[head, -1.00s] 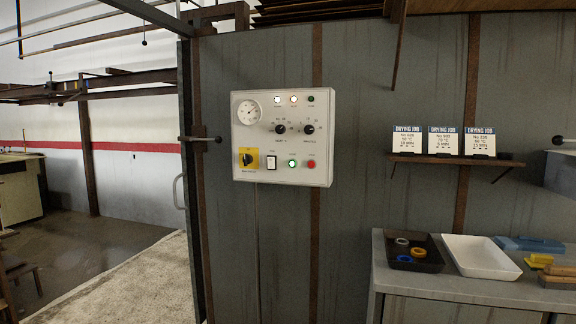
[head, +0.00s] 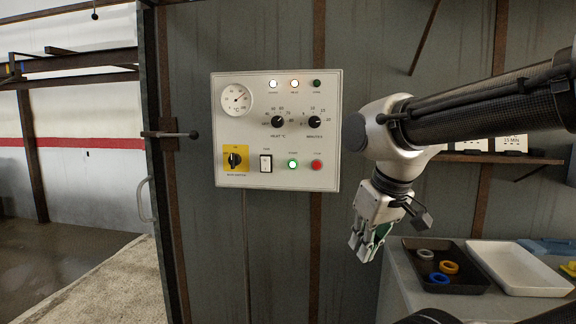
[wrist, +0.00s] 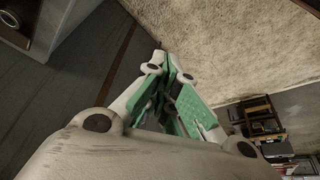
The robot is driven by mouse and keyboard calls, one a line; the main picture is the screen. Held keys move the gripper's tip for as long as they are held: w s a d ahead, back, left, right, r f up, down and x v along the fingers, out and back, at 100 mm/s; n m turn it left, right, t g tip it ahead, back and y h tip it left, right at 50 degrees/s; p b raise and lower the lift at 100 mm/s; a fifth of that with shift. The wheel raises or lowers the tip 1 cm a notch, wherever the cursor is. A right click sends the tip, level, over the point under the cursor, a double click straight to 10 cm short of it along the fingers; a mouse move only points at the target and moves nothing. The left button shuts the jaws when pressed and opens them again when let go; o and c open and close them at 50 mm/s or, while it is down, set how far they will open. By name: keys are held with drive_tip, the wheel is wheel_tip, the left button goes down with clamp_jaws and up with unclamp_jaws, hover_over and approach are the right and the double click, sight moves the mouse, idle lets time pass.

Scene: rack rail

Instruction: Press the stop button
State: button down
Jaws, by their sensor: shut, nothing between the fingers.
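The stop button is a red round button (head: 316,165) at the lower right of the white control panel (head: 230,120) on the grey wall. A lit green button (head: 292,164) sits just to its left. My gripper (head: 362,250) is in the head view, right of the panel and lower than the red button, its fingers pointing down and clear of the panel. It is shut and empty. In the wrist view my gripper's green-padded fingers (wrist: 172,90) are together, with the floor beyond them. The buttons are not visible in the wrist view.
The panel also carries a gauge (head: 237,99), two black dials and a yellow-backed rotary switch (head: 235,158). A black tray (head: 446,285) with rings and a white tray (head: 520,268) stand on the bench below right. A door handle (head: 146,200) is at left.

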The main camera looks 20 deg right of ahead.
sight(320, 167)
drive_tip(key=w+d+r+n+h, duration=0.1)
drive_tip(key=w+r+h, duration=0.1)
drive_tip(key=w, duration=0.6)
drive_tip(key=w+d+r+n+t+h, duration=0.1)
drive_tip(key=w+d+r+h, duration=0.1)
drive_tip(key=w, duration=0.7)
drive_tip(key=w+d+r+n+t+h, duration=0.1)
drive_tip(key=w+r+h, duration=0.1)
drive_tip(key=w, duration=0.6)
drive_tip(key=shift+w+d+r, duration=0.15)
drive_tip(key=shift+d+r, duration=0.2)
drive_tip(key=shift+r, duration=0.45)
drive_tip(key=shift+w+d, duration=0.85)
drive_tip(key=shift+w, duration=0.35)
drive_tip(key=shift+w+d, duration=0.8)
drive_tip(key=shift+w, duration=0.45)
drive_tip(key=shift+w+d, duration=0.85)
drive_tip(key=shift+w, duration=0.35)
drive_tip(key=shift+w+d, duration=0.25)
drive_tip(key=shift+w, duration=0.05)
